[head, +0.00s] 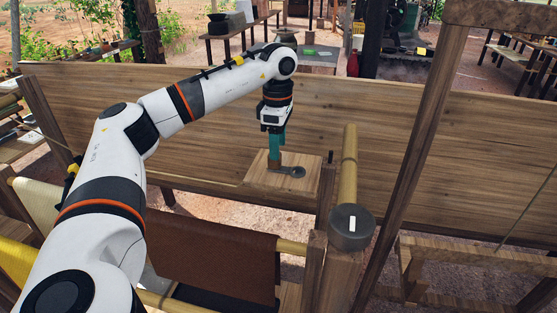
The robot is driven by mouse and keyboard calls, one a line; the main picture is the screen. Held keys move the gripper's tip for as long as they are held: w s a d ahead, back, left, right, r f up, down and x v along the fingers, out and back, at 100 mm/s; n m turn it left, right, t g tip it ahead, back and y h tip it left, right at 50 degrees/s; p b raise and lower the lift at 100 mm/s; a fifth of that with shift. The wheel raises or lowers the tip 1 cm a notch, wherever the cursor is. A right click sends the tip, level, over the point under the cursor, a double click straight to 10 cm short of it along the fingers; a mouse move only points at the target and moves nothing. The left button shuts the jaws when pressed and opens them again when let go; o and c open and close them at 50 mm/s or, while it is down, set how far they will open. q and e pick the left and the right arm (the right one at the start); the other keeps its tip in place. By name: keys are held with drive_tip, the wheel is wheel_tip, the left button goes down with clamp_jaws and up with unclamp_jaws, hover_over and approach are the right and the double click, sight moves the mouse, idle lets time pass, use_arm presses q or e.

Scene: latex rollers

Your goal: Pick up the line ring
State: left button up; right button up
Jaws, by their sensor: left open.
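A small dark grey piece with a round end, which looks like the line ring (292,171), lies on a square wooden board (262,182). My left gripper (274,160) points straight down over this board, just left of the grey piece's round end. Its teal fingers are open and hide part of the board and perhaps part of the piece. I cannot tell whether the fingertips touch it. My right gripper is out of view.
A long wooden panel (400,120) stands behind the board. A bamboo pole (349,160) with a dark round cap (351,228) is to the right, near a slanted wooden post (412,140). Brown sheet (222,255) hangs in front.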

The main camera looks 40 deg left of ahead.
use_arm(q)
drive_tip(key=f, duration=0.1)
drive_tip(key=f+p, duration=0.1)
drive_tip(key=f, duration=0.1)
drive_tip(key=shift+s+a+f, duration=0.15)
drive_tip(key=shift+a+f, duration=0.1)
drive_tip(key=shift+f, duration=0.2)
drive_tip(key=c, duration=1.1)
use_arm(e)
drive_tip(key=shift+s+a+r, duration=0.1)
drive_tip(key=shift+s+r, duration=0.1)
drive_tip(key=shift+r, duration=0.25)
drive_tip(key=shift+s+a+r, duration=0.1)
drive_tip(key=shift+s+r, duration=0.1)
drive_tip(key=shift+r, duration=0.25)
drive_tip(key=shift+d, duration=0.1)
